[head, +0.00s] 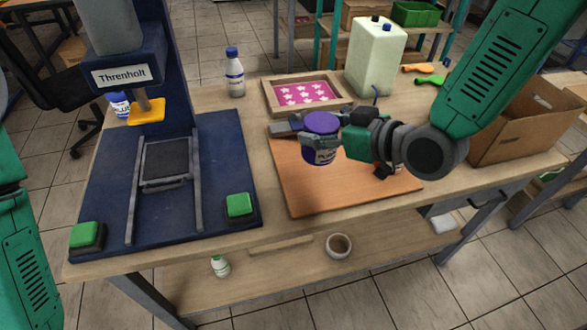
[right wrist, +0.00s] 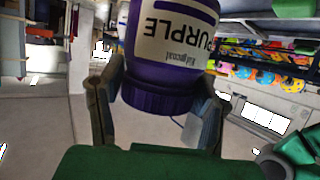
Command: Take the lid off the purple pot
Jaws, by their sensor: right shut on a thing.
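The purple pot (head: 320,155) has a white label and a wide purple lid (head: 320,123), which is on it. My right gripper (head: 318,141) is shut on the pot, coming from the right, and appears to hold it upright above the orange-brown board. In the right wrist view, the pot (right wrist: 170,40) appears upside down, with the ridged purple lid (right wrist: 158,97) between the two fingers. I cannot tell whether the fingers press on the lid or just beside it. My left arm shows at the left edge; its gripper is out of view.
The orange-brown board (head: 310,190) lies on the wooden table. A framed pink screen (head: 303,93) and a white canister (head: 376,58) stand behind it. The blue press (head: 105,180) fills the left side, and a cardboard box (head: 525,125) stands at right. A bottle (head: 235,75) stands at the back.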

